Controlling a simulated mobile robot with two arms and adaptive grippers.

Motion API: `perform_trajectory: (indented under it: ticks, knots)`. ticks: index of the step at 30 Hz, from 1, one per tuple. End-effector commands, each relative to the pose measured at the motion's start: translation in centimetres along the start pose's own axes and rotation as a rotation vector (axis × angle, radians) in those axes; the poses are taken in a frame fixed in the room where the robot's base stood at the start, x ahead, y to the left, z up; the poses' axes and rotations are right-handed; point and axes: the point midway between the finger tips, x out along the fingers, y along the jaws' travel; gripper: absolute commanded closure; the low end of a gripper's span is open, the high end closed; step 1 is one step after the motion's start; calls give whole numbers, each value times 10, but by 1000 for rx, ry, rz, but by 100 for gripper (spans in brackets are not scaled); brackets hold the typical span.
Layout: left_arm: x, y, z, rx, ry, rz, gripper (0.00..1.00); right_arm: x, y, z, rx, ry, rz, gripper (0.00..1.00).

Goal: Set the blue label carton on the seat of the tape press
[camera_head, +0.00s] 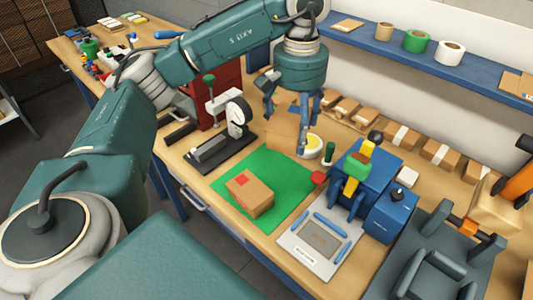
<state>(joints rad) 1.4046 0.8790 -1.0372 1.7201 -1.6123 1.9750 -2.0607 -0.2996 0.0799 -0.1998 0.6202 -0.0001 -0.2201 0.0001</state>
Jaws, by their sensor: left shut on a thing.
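The tape press (367,172) is a blue machine with a yellow and green lever, right of the gripper. In front of it lies a pale plate with blue side rails (297,248) around a bare brownish patch (321,239); I take this as its seat. My right gripper is not visible.
A carton with a red label (250,197) lies on the green mat (223,180). A dial scale (222,150) stands left of it. Several cartons line the wall behind the press. A dark grey fixture (430,268) stands at the right. A blue shelf (400,53) with tape rolls runs above.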

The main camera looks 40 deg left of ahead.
Motion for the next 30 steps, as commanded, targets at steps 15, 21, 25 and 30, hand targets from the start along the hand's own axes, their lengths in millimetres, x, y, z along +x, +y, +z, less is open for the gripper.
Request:
perform_trajectory:
  ticks: [15, 21, 25, 30]
  knots:
    - [76, -14, -12, -39, -6, -2, 48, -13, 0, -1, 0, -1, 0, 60]
    - [123, -14, -13, -40, -3, 0, 48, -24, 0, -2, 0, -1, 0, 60]
    - [140, -13, -14, -39, 0, 1, 48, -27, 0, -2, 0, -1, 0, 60]
    - [156, -14, -13, -40, -2, 0, 48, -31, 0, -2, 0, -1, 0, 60]
